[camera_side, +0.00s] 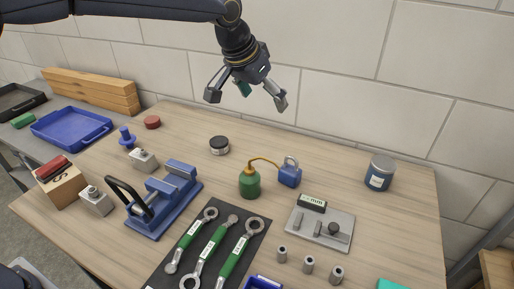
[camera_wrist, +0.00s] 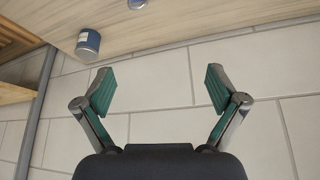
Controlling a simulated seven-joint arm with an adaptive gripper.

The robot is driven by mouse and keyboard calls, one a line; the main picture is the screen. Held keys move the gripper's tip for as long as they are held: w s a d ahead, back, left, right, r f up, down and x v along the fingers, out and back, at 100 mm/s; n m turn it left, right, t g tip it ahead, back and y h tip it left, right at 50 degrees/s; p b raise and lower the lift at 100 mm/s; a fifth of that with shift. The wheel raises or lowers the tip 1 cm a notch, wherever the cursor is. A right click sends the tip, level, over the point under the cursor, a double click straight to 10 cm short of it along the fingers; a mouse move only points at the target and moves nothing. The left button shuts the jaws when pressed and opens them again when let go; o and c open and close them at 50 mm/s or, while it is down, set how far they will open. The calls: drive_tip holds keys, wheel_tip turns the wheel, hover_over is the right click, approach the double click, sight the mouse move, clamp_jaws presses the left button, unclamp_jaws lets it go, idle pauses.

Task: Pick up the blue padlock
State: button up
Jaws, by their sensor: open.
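The blue padlock (camera_side: 290,174) stands on the wooden table, right beside the green oil can (camera_side: 250,184), with its grey shackle up. The oil can's orange spout reaches close to the padlock; I cannot tell if they touch. My gripper (camera_side: 246,98) is open and empty, high above the back of the table in front of the wall, up and to the left of the padlock. In the wrist view, the gripper's two green-padded fingers (camera_wrist: 160,88) are spread wide with nothing between them.
A blue tin (camera_side: 380,173) stands right of the padlock; it also shows in the wrist view (camera_wrist: 88,44). A grey plate (camera_side: 320,228) lies in front. A black round tin (camera_side: 219,145), blue vise (camera_side: 165,200) and wrenches on a dark mat (camera_side: 172,284) lie leftward.

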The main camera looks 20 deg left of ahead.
drive_tip(key=g, duration=0.1)
approach(292, 167)
drive_tip(key=shift+m, duration=0.4)
drive_tip(key=shift+x, duration=3.8)
drive_tip(key=shift+s, duration=0.1)
drive_tip(key=c, duration=1.6)
drive_tip(key=shift+c, duration=0.3)
